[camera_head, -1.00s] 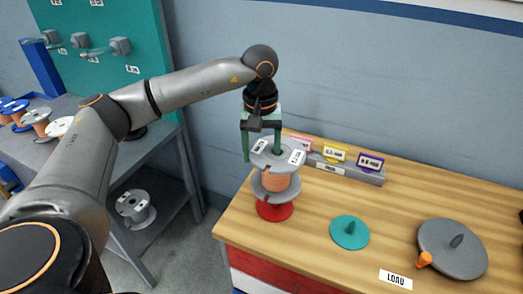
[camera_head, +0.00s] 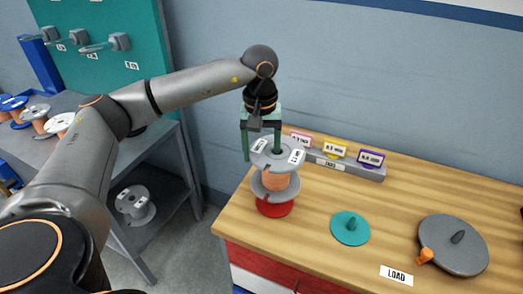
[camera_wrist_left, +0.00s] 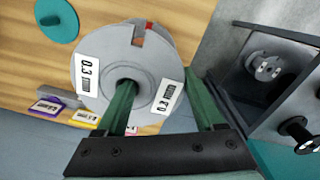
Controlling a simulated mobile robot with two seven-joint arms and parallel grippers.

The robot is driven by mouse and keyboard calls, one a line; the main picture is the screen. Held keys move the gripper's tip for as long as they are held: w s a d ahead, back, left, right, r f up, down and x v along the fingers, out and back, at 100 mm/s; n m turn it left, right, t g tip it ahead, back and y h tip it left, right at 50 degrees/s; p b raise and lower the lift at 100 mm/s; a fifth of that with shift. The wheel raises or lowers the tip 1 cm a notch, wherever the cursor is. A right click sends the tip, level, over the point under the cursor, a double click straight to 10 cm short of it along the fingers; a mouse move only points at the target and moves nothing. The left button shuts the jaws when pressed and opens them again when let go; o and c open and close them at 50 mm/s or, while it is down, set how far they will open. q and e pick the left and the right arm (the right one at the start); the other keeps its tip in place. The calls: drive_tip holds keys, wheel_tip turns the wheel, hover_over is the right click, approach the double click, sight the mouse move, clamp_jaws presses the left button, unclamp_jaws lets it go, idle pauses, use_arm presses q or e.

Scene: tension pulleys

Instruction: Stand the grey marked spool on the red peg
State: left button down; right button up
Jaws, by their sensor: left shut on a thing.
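The grey spool (camera_head: 275,186) has copper-coloured winding between two grey flanges and white labels on its top. It looks upright. It also shows from above in the wrist view (camera_wrist_left: 90,50), where a label reads 0.3. My left gripper (camera_head: 262,152) is shut on its upper flange, with one finger in the central hole and the other outside the rim. The red peg's round base (camera_head: 275,209) is directly below the spool. The peg's shaft is hidden, and I cannot tell whether the spool's lower flange touches the base. My right gripper is not in view.
A teal peg (camera_head: 350,229) and a grey disc (camera_head: 452,246) with an orange knob stand to the right on the wooden table (camera_head: 310,235). A grey label rack (camera_head: 345,168) stands behind. At left, a grey shelf unit holds several spools, including a grey one below (camera_head: 135,205).

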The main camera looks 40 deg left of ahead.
sight(262, 180)
use_arm(q)
drive_tip(key=shift+f+b, duration=1.05)
drive_tip(key=shift+f, duration=0.4)
drive_tip(key=shift+f, duration=0.2)
idle(0.4)
drive_tip(key=shift+f+b, duration=0.95)
drive_tip(key=shift+f, duration=0.4)
drive_tip(key=shift+f, duration=0.2)
drive_tip(key=shift+f+b, duration=0.7)
